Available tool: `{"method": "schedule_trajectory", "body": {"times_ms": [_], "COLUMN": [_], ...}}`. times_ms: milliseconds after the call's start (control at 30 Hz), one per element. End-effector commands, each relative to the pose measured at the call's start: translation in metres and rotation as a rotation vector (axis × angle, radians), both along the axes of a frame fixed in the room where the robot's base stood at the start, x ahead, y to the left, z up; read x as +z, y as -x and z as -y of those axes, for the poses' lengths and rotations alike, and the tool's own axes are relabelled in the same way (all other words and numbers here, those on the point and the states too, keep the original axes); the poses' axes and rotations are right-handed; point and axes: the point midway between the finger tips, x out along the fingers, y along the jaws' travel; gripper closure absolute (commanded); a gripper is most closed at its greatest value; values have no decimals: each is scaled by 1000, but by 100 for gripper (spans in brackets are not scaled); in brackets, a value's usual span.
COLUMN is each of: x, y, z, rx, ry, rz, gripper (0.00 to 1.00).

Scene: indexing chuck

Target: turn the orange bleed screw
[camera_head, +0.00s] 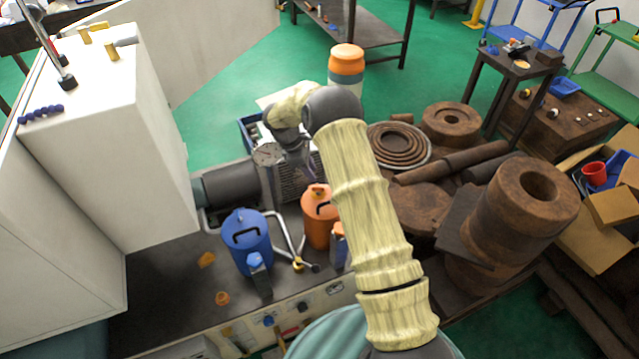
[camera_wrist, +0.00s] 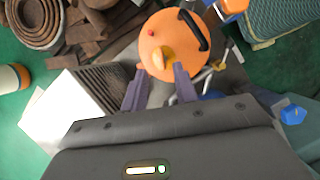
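My gripper (camera_wrist: 160,84) is open, its two purple-grey fingers apart with nothing seen between their tips. In the wrist view an orange can (camera_wrist: 183,48) with a black handle lies just beyond the fingers, and its yellow-orange spout (camera_wrist: 163,57) shows in line with the gap. A small red dot (camera_wrist: 151,33) is on the can's top. In the head view the orange can (camera_head: 318,222) stands on the dark bench below my gripper, partly behind my arm. I cannot make out a bleed screw for certain; the chuck area is partly hidden by my gripper.
A blue can (camera_head: 243,240) stands left of the orange can, with a bent metal handle (camera_head: 290,243) between them. A grey cylindrical machine (camera_head: 232,186) lies behind. Rusty rings and cylinders (camera_head: 520,205) crowd the right. A white cabinet (camera_head: 105,130) blocks the left.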

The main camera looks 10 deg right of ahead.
Motion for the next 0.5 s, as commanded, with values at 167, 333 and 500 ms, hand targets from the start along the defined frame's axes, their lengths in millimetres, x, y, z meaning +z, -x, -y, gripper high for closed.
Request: {"method": "schedule_trajectory", "body": {"times_ms": [167, 333, 500], "x": [-30, -55, -68], "y": [4, 6, 7], "z": [12, 23, 27], "rx": [0, 0, 1], "ry": [0, 0, 0], "rz": [-5, -3, -1], "gripper": [71, 71, 71]}}
